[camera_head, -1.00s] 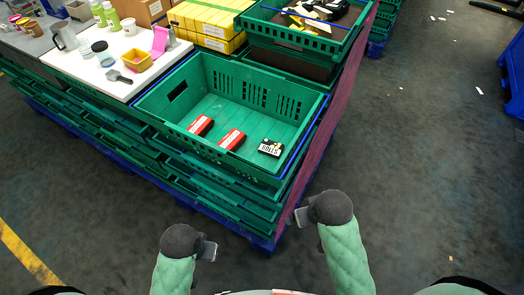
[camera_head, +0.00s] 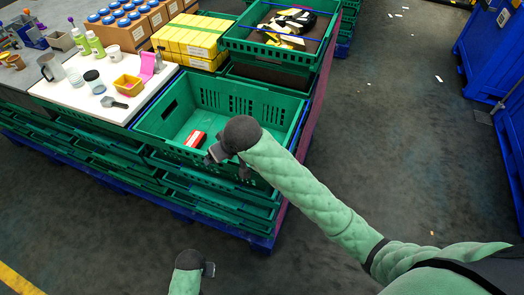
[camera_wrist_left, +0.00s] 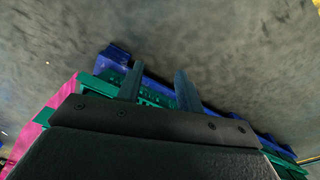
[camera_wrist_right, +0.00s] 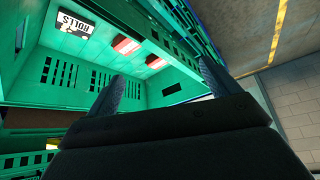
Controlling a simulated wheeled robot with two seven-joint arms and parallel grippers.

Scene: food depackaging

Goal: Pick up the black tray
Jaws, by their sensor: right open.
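The black tray (camera_wrist_right: 70,22) with a white label reading ROLLS lies on the floor of the green crate (camera_head: 177,105). It shows at the top left of the right wrist view; in the head view my right arm hides it. My right gripper (camera_head: 229,165) is at the crate's near wall, open and empty, with its fingers (camera_wrist_right: 160,85) apart and clear of the black tray. My left gripper (camera_head: 209,269) is low in front of the stacked crates, away from the tray. Its fingers (camera_wrist_left: 158,88) are apart with nothing between them.
A red package (camera_head: 195,139) lies in the same crate; two show in the right wrist view (camera_wrist_right: 126,45). Another green crate (camera_head: 265,42) holding loose packages stands behind. A white worktop (camera_head: 105,85) with cups and bottles is at left.

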